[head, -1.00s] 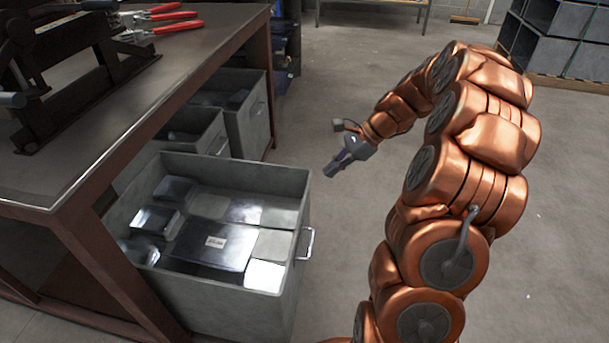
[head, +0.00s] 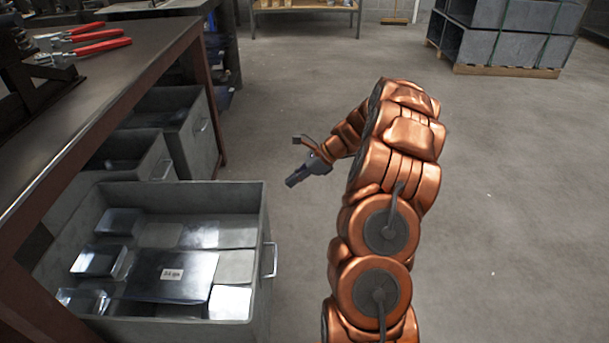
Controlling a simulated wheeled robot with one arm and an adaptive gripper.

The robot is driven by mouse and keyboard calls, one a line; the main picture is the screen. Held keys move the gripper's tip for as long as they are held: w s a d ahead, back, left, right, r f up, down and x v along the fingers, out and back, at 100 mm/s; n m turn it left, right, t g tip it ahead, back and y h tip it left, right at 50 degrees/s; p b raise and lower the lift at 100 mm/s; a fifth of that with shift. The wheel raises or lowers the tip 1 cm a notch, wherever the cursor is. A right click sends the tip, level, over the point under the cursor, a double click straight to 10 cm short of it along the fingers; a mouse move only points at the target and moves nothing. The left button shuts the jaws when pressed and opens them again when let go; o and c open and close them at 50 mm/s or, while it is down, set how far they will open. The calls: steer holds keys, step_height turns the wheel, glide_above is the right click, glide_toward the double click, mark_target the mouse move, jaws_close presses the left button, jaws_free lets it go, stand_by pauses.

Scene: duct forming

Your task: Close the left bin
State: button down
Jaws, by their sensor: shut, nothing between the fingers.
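A grey metal bin (head: 262,225) stands nearest me at the lower left, pulled out from under the workbench. It holds several flat metal pieces, and a metal handle (head: 270,262) is on its right side. Two more grey bins, a middle one (head: 166,155) and a far one (head: 207,135), stand behind it under the bench and stick out less. My gripper (head: 291,182) is shut and empty, in the air to the right of the near bin's far corner, apart from it.
The dark workbench (head: 130,85) runs along the left, with red-handled pliers (head: 100,47) and a black tool on top. The floor (head: 510,220) to the right is clear. Grey ducts on a pallet (head: 505,71) stand at the back right.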

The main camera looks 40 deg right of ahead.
mark_target(264, 193)
steer(key=shift+w+a+f+b, duration=0.35)
steer(key=shift+w+a, duration=0.25)
steer(key=shift+a, duration=0.25)
steer(key=shift+w+a+f+b, duration=0.2)
steer(key=shift+w+a+f, duration=0.35)
steer(key=shift+a, duration=0.35)
steer(key=shift+w+a+f+b, duration=0.3)
steer(key=shift+w+a, duration=0.35)
steer(key=shift+a, duration=0.2)
